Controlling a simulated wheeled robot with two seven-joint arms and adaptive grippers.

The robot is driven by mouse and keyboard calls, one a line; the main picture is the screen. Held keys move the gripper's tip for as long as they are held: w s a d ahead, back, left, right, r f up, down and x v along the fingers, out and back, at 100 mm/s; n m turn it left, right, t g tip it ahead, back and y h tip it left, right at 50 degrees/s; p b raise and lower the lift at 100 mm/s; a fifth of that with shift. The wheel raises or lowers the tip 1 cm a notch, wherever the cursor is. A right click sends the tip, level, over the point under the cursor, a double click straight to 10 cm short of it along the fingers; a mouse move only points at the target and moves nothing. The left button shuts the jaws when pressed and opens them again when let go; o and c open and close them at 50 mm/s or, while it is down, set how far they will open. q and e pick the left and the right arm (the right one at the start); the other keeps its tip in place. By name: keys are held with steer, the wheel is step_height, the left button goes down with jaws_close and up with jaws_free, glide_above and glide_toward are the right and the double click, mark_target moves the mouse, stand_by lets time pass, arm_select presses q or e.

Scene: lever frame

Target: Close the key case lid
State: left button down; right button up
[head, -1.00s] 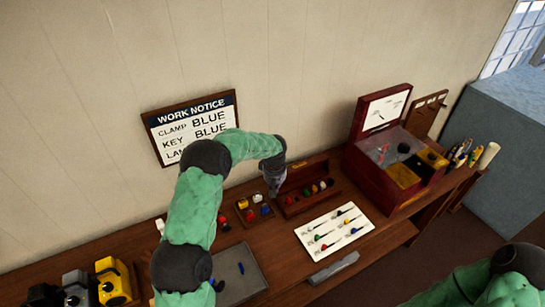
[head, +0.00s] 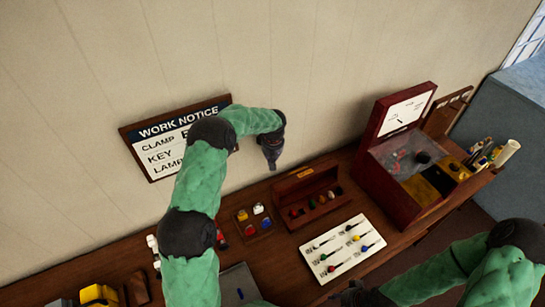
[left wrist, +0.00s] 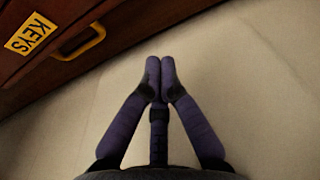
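The key case (head: 318,212) is a small reddish-brown wooden box at the back of the bench. Its lid (head: 300,180) stands raised at the back, and several coloured key heads show inside. In the left wrist view the lid shows as a dark red panel with a yellow KEYS label (left wrist: 30,33) and a yellow handle (left wrist: 79,45). My left gripper (head: 271,167) is by the wall, left of and above the case. In the left wrist view its fingertips (left wrist: 160,68) are together with nothing between them, apart from the panel. My right gripper (head: 355,294) is dark and partly cut off at the bottom edge.
A white board of coloured keys (head: 341,248) lies in front of the case. A small tray of coloured blocks (head: 253,221) sits to its left. A larger open red box (head: 390,200) stands to its right. The wall (head: 310,80) rises behind.

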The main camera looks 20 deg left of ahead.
arm_select(q)
steer(key=d+f, duration=0.1)
steer(key=s+f+p, duration=0.1)
steer(key=f, duration=0.1)
steer(key=s+d+f, duration=0.1)
steer(key=shift+d+f, duration=0.25)
steer(key=shift+d, duration=0.05)
stand_by(0.5)
